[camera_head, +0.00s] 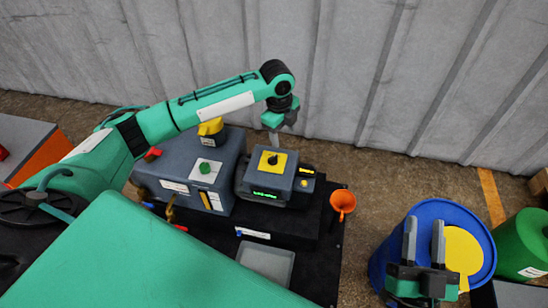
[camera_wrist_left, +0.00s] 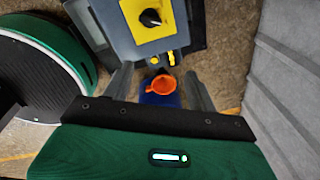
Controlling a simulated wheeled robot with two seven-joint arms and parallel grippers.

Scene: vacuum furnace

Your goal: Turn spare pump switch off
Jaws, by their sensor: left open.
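A grey control box (camera_head: 244,185) carries a yellow plate (camera_head: 280,161) with a black rotary knob (camera_head: 271,159) and a lit green display. A smaller dark unit with yellow buttons (camera_head: 305,171) sits at its right side. I cannot tell which control is the spare pump switch. My left gripper (camera_head: 275,134) is above and behind the box, apart from it. In the left wrist view its two fingers (camera_wrist_left: 158,74) are spread and empty, with the yellow plate (camera_wrist_left: 149,33) and black knob (camera_wrist_left: 151,17) beyond them. My right gripper (camera_head: 424,225) is open over the blue barrel.
A larger grey unit (camera_head: 180,169) with green, yellow and red knobs stands to the left. An orange funnel (camera_head: 342,202) is right of the box. The blue barrel (camera_head: 385,262) and a green drum (camera_head: 522,242) stand at the right. A corrugated wall (camera_head: 420,80) closes the back.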

